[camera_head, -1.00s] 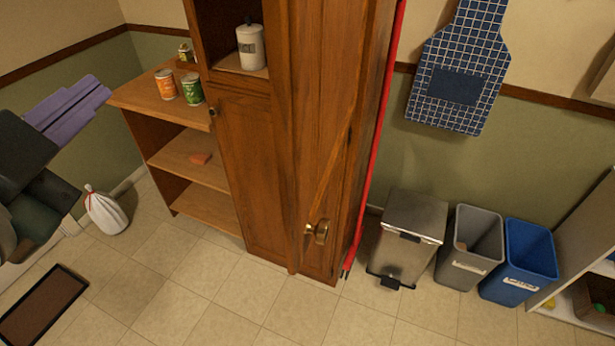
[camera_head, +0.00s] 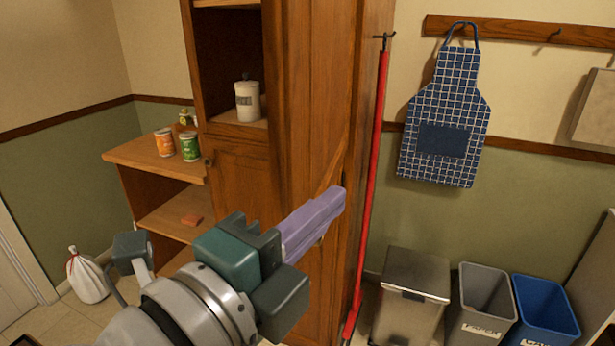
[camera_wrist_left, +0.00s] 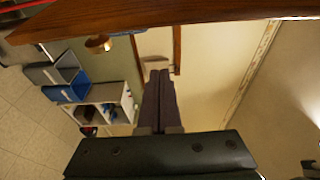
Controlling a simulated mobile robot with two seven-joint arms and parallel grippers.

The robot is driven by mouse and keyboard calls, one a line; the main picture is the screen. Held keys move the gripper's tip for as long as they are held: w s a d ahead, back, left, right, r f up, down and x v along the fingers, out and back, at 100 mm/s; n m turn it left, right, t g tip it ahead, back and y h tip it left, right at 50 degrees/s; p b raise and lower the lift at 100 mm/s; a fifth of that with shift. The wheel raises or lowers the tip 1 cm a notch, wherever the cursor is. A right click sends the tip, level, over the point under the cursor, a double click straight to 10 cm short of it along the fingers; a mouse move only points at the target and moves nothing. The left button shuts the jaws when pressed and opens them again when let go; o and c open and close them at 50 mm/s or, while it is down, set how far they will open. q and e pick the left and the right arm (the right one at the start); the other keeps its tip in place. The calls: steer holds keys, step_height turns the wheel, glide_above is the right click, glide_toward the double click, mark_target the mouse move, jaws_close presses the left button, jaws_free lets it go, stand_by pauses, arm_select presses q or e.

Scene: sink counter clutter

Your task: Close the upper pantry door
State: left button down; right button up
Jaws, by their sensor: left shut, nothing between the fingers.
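The upper pantry door (camera_head: 312,90) stands swung open toward me from the tall wooden pantry (camera_head: 238,160), leaving the upper compartment exposed. In the left wrist view, the wooden door (camera_wrist_left: 170,18) crosses the top, with a brass knob (camera_wrist_left: 98,43) below its edge. My left gripper (camera_head: 338,197) is shut and empty, its purple fingers pointing up and right across the door's lower part in the head view. It also shows in the wrist view (camera_wrist_left: 157,72), beneath the wood. Whether it touches the door cannot be told. My right gripper is not in view.
A white canister (camera_head: 248,101) stands in the open compartment. Cans (camera_head: 189,146) stand on the side shelf. A red pole (camera_head: 371,180) stands right of the pantry. A metal bin (camera_head: 413,295), grey bin (camera_head: 483,300) and blue bin (camera_head: 545,310) line the right wall.

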mark_target(288, 199)
arm_select(q)
steer(key=shift+w+a, duration=0.45)
steer(key=shift+a, duration=0.4)
steer(key=shift+w+a, duration=0.45)
steer(key=shift+a, duration=0.4)
